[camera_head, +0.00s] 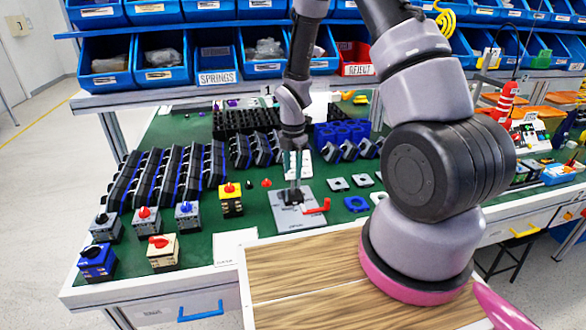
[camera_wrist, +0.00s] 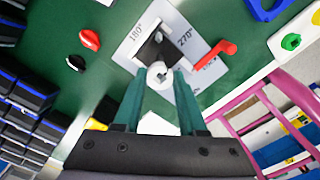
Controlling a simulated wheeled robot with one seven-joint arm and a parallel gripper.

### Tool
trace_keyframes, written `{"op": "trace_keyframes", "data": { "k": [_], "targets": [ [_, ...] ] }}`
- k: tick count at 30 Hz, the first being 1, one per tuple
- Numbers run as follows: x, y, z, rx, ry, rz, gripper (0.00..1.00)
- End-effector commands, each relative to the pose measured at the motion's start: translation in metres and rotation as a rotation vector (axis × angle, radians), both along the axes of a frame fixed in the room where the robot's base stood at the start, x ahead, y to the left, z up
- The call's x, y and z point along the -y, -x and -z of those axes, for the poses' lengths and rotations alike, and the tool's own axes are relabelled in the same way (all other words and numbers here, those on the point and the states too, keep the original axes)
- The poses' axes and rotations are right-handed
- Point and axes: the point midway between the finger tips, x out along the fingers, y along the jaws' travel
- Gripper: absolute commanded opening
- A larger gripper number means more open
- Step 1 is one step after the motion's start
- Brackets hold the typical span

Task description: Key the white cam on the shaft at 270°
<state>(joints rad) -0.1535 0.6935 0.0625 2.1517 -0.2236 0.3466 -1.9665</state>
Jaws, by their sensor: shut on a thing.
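My gripper (camera_wrist: 160,74) points down at the grey plate, and its teal fingers are closed around a small round white piece, the white cam (camera_wrist: 160,80). The cam is at or just above the shaft area of a dark block on the plate (camera_wrist: 128,60); I cannot tell whether it is seated. The plate carries printed marks of 180° and 270°, the 270° mark on the right side in the wrist view. A red crank handle (camera_wrist: 215,53) lies beside the 270° mark. In the head view my gripper (camera_head: 295,195) stands over the plate (camera_head: 290,222), hiding the cam.
A loose red knob (camera_wrist: 90,39) and a black knob (camera_wrist: 76,62) lie left of the plate. Grey square pieces and a blue frame (camera_head: 356,204) lie right.

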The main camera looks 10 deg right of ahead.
Motion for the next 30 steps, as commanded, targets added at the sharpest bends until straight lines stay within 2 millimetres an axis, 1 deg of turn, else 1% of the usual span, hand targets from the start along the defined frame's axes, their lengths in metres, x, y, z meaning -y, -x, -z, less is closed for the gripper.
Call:
{"op": "trace_keyframes", "data": {
  "k": [8,28,29,30],
  "targets": [
    [0.000,0.000,0.003,0.000,0.000,0.000,0.00],
    [0.000,0.000,0.023,-0.001,0.001,0.000,0.00],
    [0.000,0.000,0.023,0.000,0.000,0.000,0.48],
    [0.000,0.000,0.023,0.000,0.000,0.000,0.63]
  ]
}}
